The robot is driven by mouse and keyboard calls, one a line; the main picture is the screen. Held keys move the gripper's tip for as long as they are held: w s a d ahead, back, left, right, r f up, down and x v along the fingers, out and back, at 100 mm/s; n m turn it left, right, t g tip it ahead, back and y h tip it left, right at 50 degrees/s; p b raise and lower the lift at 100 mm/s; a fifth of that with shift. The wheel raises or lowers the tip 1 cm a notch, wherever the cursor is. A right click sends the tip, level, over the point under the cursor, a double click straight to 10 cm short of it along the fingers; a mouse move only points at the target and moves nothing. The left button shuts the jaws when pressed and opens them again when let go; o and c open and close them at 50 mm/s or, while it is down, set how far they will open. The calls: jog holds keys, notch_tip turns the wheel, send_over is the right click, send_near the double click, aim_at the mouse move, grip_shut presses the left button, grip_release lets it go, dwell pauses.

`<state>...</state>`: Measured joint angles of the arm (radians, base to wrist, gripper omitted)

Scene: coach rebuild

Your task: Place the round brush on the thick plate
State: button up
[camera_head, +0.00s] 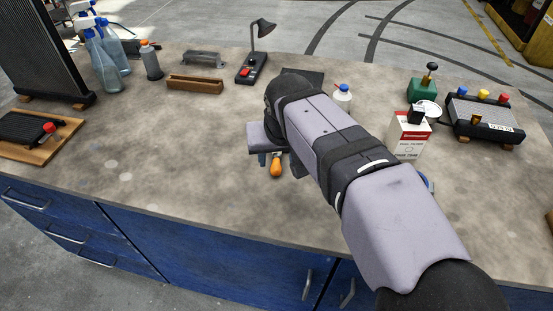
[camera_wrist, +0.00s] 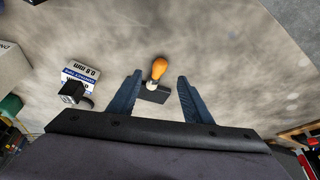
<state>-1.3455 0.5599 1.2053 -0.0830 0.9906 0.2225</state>
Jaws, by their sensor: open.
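The round brush appears to be the orange-handled thing (camera_wrist: 158,69) with a white collar, lying between my open fingers in the wrist view. Its orange handle (camera_head: 276,168) also shows just in front of my gripper in the head view. A small dark block (camera_wrist: 154,95) shows right behind the collar; I cannot tell whether it is the brush's head or a separate thing. My gripper (camera_wrist: 160,78) is open, pointing down, with one finger on each side of the brush. A dark flat piece (camera_head: 308,77), possibly the thick plate, is partly hidden behind my arm.
A white-and-blue box (camera_wrist: 83,75) with a black thing beside it stands left in the wrist view. A fuel filter box (camera_head: 408,136) and a white bottle (camera_head: 342,97) stand right of my arm. A wooden tray (camera_head: 195,84) lies back left.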

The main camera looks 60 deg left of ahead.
aim_at(276, 167)
jog(key=shift+p+x, duration=0.9)
jog(key=shift+x, duration=2.65)
grip_shut()
jog(key=shift+r, duration=0.1)
